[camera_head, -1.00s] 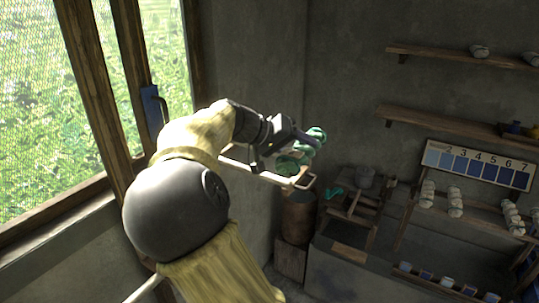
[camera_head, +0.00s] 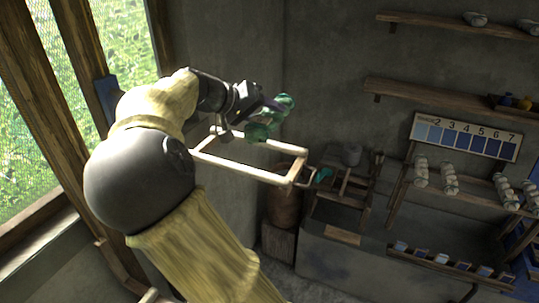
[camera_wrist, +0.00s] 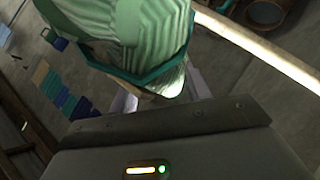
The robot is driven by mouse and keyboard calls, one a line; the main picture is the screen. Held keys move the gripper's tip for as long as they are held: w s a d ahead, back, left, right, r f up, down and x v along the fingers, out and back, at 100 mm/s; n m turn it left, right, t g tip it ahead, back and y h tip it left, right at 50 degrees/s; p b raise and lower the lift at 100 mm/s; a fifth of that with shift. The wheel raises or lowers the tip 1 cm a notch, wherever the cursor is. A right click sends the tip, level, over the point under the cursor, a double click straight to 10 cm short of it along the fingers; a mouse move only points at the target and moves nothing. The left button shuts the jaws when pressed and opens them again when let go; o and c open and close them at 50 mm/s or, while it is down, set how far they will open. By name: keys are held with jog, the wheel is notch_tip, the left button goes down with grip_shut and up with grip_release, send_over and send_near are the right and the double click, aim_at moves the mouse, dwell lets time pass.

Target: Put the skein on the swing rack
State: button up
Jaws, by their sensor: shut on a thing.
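My gripper (camera_head: 262,104) is shut on a green skein (camera_head: 262,129). In the wrist view the skein (camera_wrist: 142,35) fills the top middle as pale green banded yarn with a darker teal tie. The swing rack (camera_head: 245,170) is a pale wooden frame reaching out from the wall by the window. My gripper and the skein are at the rack's far side in the head view, overlapping its far rail. I cannot tell whether the skein touches the rail. A pale rail (camera_wrist: 262,45) crosses the upper right of the wrist view, beside the skein.
A numbered blue shade card (camera_head: 466,137) hangs on the back wall. Below it, several pale skeins (camera_head: 450,178) sit on a rack. A wooden stand (camera_head: 345,185) with a teal item is right of the swing rack. A brown barrel (camera_head: 283,207) stands below. The window is at left.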

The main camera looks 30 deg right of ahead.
jog(key=shift+w+f, duration=0.15)
jog(key=shift+f, duration=0.3)
notch_tip(320, 180, down, 9)
jog(key=p, duration=0.3)
jog(key=shift+f, duration=0.15)
jog(key=o, duration=1.1)
jog(key=shift+c, duration=0.2)
jog(key=b+v, duration=0.4)
jog(key=v, duration=0.8)
